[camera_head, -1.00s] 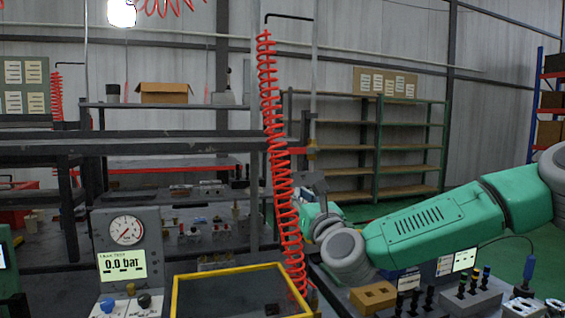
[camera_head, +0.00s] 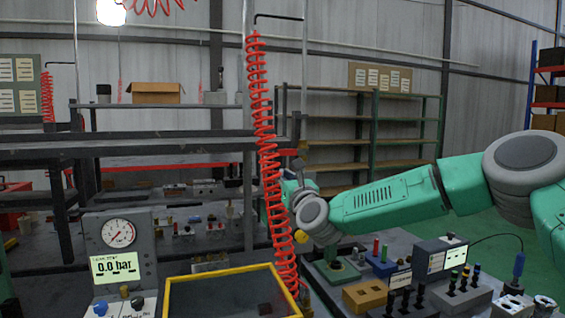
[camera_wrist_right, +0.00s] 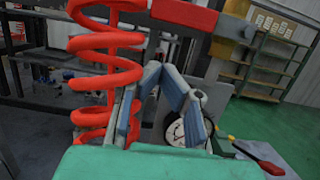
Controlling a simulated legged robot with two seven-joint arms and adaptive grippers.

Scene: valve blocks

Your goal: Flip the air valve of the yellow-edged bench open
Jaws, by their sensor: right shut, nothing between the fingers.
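A red lever (camera_head: 288,152) sits on the upright pipe just behind the red coiled hose, partly hidden by it. In the right wrist view the red lever (camera_wrist_right: 185,13) lies roughly crosswise at the top, beside a brass-coloured body (camera_wrist_right: 230,27). My right gripper (camera_head: 298,168) is just below the lever, right of the hose. In the right wrist view my right gripper (camera_wrist_right: 164,78) is shut and empty, its blue-padded fingers below the lever. I cannot tell whether they touch it. A yellow-edged frame (camera_head: 228,270) lies on the bench in front. My left gripper is not in view.
The red coiled hose (camera_head: 268,160) hangs close left of my right gripper. A gauge box (camera_head: 120,240) reading 0.0 bar stands at left. Wooden and grey blocks (camera_head: 365,295) and a small display (camera_head: 440,258) stand below my right arm. Green shelves (camera_head: 375,130) are behind.

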